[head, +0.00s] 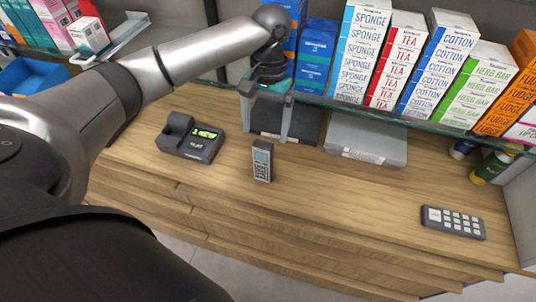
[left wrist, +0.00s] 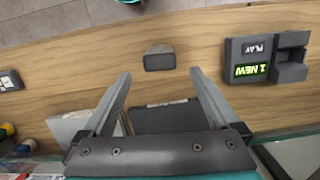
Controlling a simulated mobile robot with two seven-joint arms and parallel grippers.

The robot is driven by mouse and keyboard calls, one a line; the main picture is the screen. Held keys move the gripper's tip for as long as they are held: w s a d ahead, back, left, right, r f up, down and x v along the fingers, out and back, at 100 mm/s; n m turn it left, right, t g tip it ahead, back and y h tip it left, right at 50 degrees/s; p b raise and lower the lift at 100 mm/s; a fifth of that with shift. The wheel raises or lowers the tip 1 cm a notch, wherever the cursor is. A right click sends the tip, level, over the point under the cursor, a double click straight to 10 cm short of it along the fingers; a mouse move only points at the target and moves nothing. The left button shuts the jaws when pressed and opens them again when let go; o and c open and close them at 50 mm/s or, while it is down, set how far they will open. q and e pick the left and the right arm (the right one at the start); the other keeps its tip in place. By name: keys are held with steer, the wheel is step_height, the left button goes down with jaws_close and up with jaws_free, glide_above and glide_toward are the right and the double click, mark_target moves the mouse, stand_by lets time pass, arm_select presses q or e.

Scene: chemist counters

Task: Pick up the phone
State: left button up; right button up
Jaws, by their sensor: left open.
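The left wrist view also shows the open jaws (left wrist: 160,74). The dark answering base (head: 190,140) with a lit green display sits to the left of the phone. My right gripper does not show.
A dark flat box (head: 300,128) and a grey flat case (head: 365,140) lie behind the phone under a glass shelf (head: 400,116) of product boxes. A keypad device (head: 453,222) lies at right near bottles (head: 490,167). Counter between phone and keypad is clear.

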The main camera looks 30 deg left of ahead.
mark_target(263, 142)
arm_select(q)
steer(key=f, duration=0.2)
steer(key=s+f, duration=0.1)
steer(key=f, duration=0.2)
steer(key=shift+s+d+f, duration=0.1)
steer(key=shift+s+f, duration=0.15)
steer(key=shift+f, duration=0.25)
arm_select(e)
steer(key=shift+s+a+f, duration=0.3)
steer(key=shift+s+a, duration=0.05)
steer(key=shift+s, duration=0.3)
arm_select(q)
steer(key=shift+c, duration=0.3)
steer(key=shift+c, duration=0.7)
jaws_close()
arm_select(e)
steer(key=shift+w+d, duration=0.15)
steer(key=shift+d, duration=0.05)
